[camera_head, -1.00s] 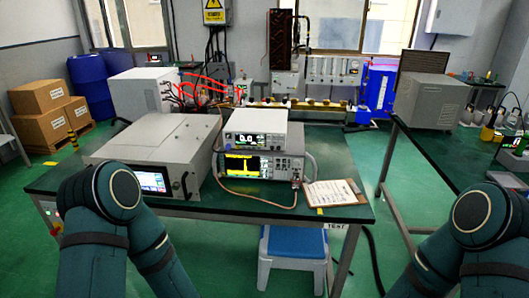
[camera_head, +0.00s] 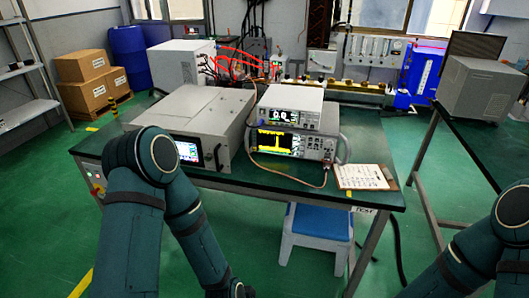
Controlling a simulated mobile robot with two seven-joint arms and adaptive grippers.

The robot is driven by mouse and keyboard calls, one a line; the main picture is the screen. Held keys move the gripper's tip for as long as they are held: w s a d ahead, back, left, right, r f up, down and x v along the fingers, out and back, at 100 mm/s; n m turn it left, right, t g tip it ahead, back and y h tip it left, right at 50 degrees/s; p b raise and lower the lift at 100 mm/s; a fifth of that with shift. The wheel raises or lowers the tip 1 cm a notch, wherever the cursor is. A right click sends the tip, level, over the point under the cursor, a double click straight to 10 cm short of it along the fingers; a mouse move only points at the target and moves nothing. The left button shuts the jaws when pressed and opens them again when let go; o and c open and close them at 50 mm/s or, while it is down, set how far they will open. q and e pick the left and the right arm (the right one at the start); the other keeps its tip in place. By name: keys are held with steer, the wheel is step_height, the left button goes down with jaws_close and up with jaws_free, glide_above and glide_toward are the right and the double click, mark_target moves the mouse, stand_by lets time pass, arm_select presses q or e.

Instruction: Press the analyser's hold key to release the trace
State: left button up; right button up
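The analyser (camera_head: 284,143) stands on the dark green table, with a lit screen (camera_head: 275,142) showing a yellow trace with a peak. Its small keys lie to the right of the screen, and the hold key is too small to tell apart. A white meter with a smaller display (camera_head: 281,118) sits on top of it. A copper-coloured cable runs from the analyser's front right. My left arm comes up at the lower left, in front of the table, and my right arm is at the lower right edge. Neither gripper shows in the view.
A large grey generator box (camera_head: 190,123) with a touch screen stands left of the analyser. A clipboard (camera_head: 362,177) lies to its right near the table (camera_head: 255,183) edge. A blue-topped stool (camera_head: 318,222) stands below. A second table (camera_head: 470,150) is at right.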

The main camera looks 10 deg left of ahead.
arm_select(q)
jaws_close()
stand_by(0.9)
